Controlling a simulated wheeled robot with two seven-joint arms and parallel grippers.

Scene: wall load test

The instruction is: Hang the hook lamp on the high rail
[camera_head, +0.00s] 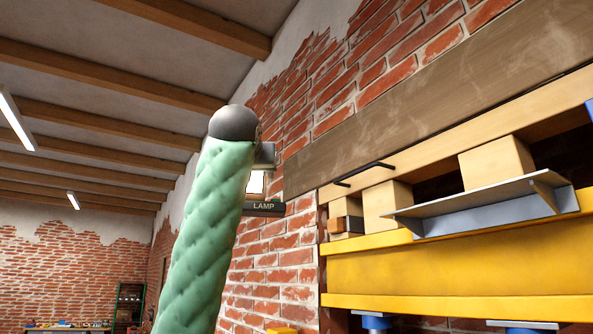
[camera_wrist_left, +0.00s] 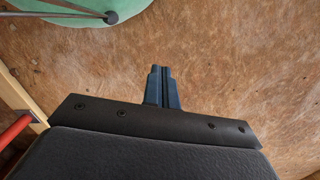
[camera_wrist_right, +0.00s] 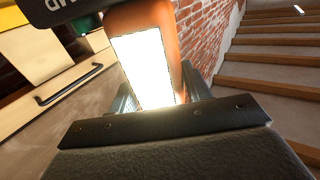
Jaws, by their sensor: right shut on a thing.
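The lamp has an orange body and a glowing white panel (camera_wrist_right: 143,68). In the right wrist view it stands between the fingers of my right gripper (camera_wrist_right: 160,95), which is shut on it. In the head view only part of the lamp (camera_head: 256,184) shows, behind my green arm; its hook cannot be made out. A black rail (camera_head: 363,174) is fixed to a pale wooden board, right of the lamp; it also shows in the right wrist view (camera_wrist_right: 68,85). My left gripper (camera_wrist_left: 161,68) is shut and empty above a brown floor.
A dark shelf-like piece marked LAMP (camera_head: 263,207) is just below the lamp; contact is unclear. Wooden blocks (camera_head: 387,205) and a grey angled ledge (camera_head: 480,205) sit below the rail, above a yellow beam (camera_head: 450,270). A green disc (camera_wrist_left: 85,10) is near my left gripper.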

